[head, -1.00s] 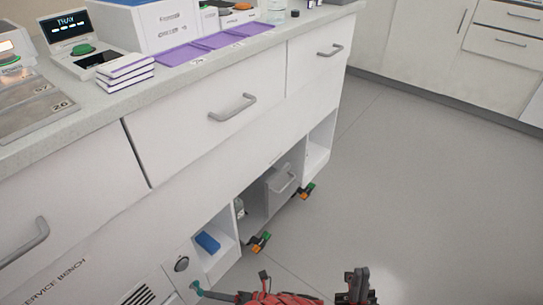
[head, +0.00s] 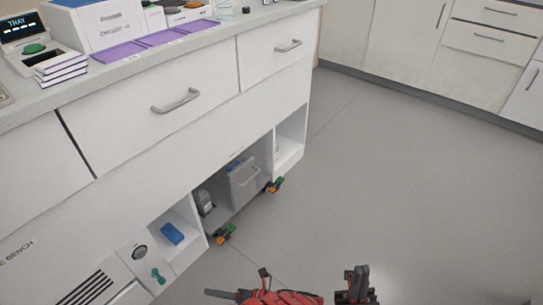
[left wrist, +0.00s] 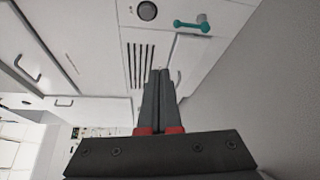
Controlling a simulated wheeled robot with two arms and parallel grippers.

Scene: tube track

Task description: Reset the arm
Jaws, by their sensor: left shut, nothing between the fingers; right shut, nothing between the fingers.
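My left gripper (head: 222,294) is low in the head view, near the bottom edge. In the left wrist view, the left gripper (left wrist: 159,72) shows its two dark fingers together with nothing between them. It points toward the lower front of the white bench, with a vent (left wrist: 138,62) and a teal handle (left wrist: 192,26) beyond the tips. The teal handle also shows in the head view (head: 158,276), apart from the gripper. My right gripper (head: 358,274) stands upright at the bottom of the head view, over the floor, shut and empty.
The white service bench (head: 130,170) fills the left, with drawers and open lower shelves. A blue block (head: 172,233) lies in one shelf; a grey bin (head: 245,180) stands in another. Casters (head: 226,234) stick out at the base. The grey floor (head: 400,180) on the right is clear.

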